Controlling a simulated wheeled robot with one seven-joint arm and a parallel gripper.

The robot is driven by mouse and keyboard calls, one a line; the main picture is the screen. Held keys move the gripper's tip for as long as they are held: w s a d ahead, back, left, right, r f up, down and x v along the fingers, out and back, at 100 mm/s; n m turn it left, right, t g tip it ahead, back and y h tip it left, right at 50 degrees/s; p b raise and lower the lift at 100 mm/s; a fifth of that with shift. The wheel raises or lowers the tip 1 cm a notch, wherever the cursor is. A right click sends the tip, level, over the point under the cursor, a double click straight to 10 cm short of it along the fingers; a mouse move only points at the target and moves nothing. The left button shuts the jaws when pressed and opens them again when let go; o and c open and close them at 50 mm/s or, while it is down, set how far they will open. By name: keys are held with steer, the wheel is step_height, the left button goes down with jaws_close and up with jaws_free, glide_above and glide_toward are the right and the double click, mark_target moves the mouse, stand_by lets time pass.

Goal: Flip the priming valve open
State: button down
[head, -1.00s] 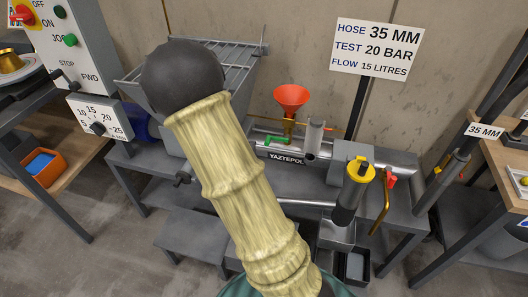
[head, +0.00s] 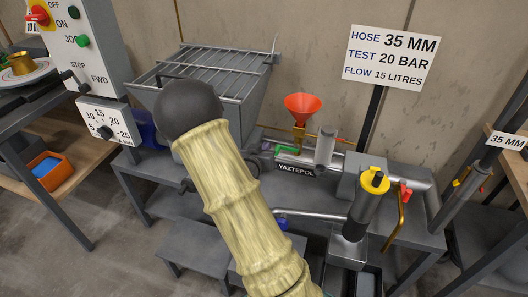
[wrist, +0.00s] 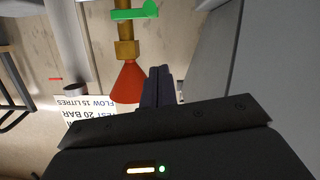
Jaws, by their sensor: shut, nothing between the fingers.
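The priming valve is a brass fitting with a green lever (head: 287,150), under an orange funnel (head: 302,106) on the pump's grey pipe. In the wrist view the green lever (wrist: 135,14) is at the top edge, lying across the brass body (wrist: 126,49). The funnel (wrist: 129,83) appears upside down below it. My gripper (wrist: 160,72) is shut and empty, its fingertips beside the funnel in that picture and apart from the lever. In the head view my arm and its dark rounded end hide the gripper.
A grated grey hopper (head: 215,80) stands left of the valve. A short grey upright cylinder (head: 325,147) is close to its right. A black cylinder with a yellow cap (head: 372,182) and the hose sign (head: 389,58) are further right. A control box (head: 78,40) is at left.

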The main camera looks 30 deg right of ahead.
steer(key=w+d+f+b, duration=0.1)
steer(key=w+d+f, duration=0.2)
steer(key=d+f, duration=0.2)
steer(key=shift+w+d+f, duration=0.3)
steer(key=shift+w+d, duration=0.05)
steer(key=shift+d, duration=0.05)
steer(key=shift+d+f, duration=0.1)
steer(key=shift+d, duration=0.05)
stand_by(0.4)
